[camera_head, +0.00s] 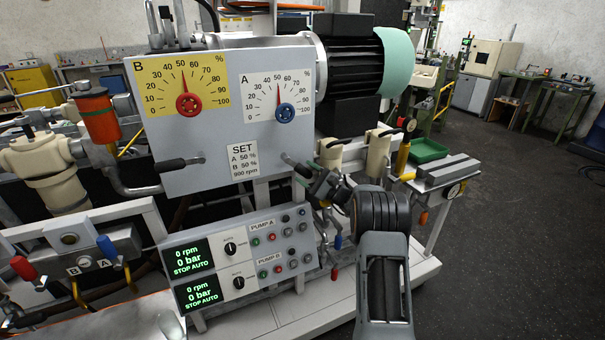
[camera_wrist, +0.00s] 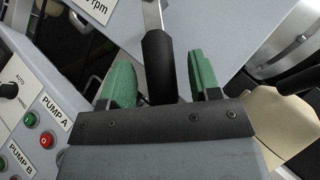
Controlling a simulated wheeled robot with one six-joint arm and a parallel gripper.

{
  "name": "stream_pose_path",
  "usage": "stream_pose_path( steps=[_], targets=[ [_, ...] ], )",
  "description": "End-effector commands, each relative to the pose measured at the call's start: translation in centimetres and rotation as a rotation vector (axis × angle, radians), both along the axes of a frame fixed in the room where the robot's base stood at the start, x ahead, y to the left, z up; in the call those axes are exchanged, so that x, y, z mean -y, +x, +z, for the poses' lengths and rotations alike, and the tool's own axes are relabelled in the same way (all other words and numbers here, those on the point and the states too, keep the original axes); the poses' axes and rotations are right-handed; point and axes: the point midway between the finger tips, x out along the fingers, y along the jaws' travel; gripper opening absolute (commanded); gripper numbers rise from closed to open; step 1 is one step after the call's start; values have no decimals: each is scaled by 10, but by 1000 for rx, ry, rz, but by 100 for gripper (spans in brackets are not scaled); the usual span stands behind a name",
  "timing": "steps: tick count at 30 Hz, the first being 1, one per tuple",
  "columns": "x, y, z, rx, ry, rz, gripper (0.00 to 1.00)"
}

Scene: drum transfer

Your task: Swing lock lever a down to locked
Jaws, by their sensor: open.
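Lock lever A (camera_head: 295,164) is a black-handled lever at the lower right of the grey dial panel, below dial A (camera_head: 278,103). It slants down to the right in the head view. In the wrist view its black grip (camera_wrist: 158,62) on a metal shank lies between the green fingers of my gripper (camera_wrist: 161,84). The fingers are open, with gaps visible on both sides of the grip. My gripper also shows in the head view (camera_head: 318,183), at the lever's lower end. The lever's pivot is not clear.
A second black-handled lever (camera_head: 180,163) lies near horizontal below dial B (camera_head: 187,88). A cream part (camera_head: 377,152) stands close on the right. Open floor lies at the far right.

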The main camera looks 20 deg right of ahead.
Motion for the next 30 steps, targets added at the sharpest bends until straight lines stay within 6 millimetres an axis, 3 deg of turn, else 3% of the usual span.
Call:
stream_pose_path(
  steps=[6,15,30],
  targets=[
    [35,-32,-1,2,-1,-7,57],
    [69,-68,0,2,-1,-5,57],
    [81,-81,1,1,-1,-2,57]
  ],
)
